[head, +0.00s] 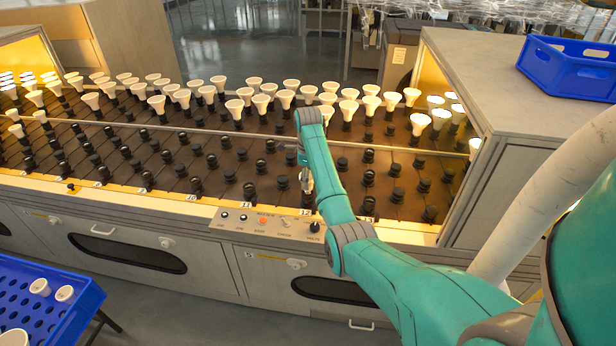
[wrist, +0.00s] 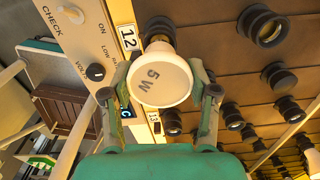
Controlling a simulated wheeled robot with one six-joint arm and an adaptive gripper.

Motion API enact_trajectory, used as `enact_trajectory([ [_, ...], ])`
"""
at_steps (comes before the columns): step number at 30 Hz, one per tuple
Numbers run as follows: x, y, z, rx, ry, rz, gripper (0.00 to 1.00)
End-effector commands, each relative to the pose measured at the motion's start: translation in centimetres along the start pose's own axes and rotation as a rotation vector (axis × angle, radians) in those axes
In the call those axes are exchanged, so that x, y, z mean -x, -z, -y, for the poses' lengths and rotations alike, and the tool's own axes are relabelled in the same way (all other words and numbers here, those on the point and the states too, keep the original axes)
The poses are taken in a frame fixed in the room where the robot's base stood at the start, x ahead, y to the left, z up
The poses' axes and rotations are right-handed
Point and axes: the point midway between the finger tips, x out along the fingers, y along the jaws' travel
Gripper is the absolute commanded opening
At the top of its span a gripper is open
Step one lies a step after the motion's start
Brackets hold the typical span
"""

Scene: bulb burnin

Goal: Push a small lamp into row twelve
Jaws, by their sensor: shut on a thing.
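My gripper (wrist: 160,92) is shut on a small lamp (wrist: 160,78) with a round white face marked "5 W". In the wrist view a finger lies on each side of the lamp, and its face points toward the camera. The lamp's narrow end is beside the row label 12 (wrist: 128,37). Its base is hidden behind the face, so I cannot tell whether it is in a socket. In the head view my gripper (head: 307,185) is above the front end of row twelve, near the label 12 (head: 305,212); the arm largely hides the lamp there.
Black sockets fill the rack's (head: 222,150) front part; larger white lamps (head: 236,108) stand farther back. A control panel (head: 268,224) with knobs runs along the front edge. A blue crate (head: 88,292) with several white lamps is at lower left. Another blue crate (head: 565,75) stands at upper right.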

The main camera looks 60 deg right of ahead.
Motion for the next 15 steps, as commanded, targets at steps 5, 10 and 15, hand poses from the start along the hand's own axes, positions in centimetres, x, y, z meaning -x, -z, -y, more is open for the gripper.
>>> enact_trajectory([
  [5,-0.5,0.0,0.0,0.0,0.0,0.0,0.24],
  [10,-0.9,0.0,0.0,0.0,0.0,0.0,0.24],
  [15,-1.3,0.0,0.0,0.0,-0.001,0.0,0.24],
])
